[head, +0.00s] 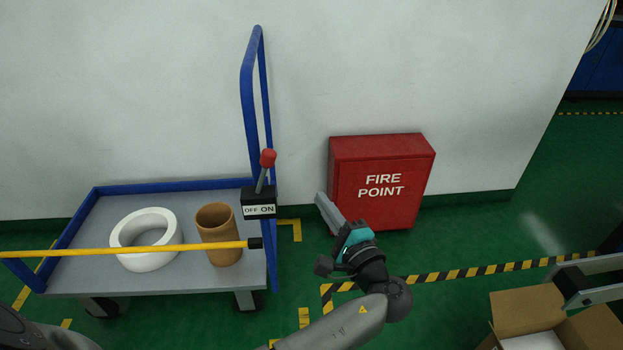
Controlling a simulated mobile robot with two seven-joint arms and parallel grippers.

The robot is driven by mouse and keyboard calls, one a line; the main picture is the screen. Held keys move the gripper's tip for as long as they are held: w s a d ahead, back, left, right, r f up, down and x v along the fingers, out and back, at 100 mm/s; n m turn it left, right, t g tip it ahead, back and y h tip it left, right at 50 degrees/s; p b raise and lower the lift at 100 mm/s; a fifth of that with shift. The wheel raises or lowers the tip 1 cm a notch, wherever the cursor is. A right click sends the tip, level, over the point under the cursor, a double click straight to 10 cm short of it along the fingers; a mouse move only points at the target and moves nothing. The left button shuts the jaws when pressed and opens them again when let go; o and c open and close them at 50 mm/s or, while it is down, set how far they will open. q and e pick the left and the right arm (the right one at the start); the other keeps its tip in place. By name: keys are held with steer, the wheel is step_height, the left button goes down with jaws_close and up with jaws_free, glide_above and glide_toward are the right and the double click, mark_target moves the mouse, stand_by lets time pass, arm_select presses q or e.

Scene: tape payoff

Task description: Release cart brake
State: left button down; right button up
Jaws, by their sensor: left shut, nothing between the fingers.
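The cart (92,222) stands at the left against the wall, with a grey deck and blue rails. A black brake box (259,199) marked OFF and ON sits at its right end by the tall blue handle (247,85). The brake lever (267,160) has a red knob and leans slightly right, toward the ON side. My left gripper (322,203) is shut and empty, right of the brake box and apart from it, in front of the red cabinet. My right gripper does not show.
A yellow bar (120,250) with a black end crosses in front of the cart. A white ring (121,241) and a brown tube (218,245) stand on the deck. A red FIRE POINT cabinet (400,160) is behind my gripper. An open cardboard box (525,310) is at lower right.

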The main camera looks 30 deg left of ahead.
mark_target(262, 173)
arm_select(q)
steer(key=shift+w+d+r+n+y, duration=0.1)
steer(key=shift+d+r+n+y, duration=0.15)
steer(key=shift+r, duration=0.2)
steer(key=shift+d+r+n+y, duration=0.15)
steer(key=shift+r+y, duration=0.1)
steer(key=shift+r, duration=0.15)
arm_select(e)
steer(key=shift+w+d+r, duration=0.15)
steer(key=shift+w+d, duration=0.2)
arm_select(q)
steer(key=w+a+r+b, duration=0.2)
steer(key=w+a+b, duration=0.1)
steer(key=a, duration=0.8)
steer(key=shift+w, duration=0.15)
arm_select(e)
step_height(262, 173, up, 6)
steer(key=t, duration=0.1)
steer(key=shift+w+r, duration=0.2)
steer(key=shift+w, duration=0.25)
arm_select(q)
steer(key=shift+r, duration=0.1)
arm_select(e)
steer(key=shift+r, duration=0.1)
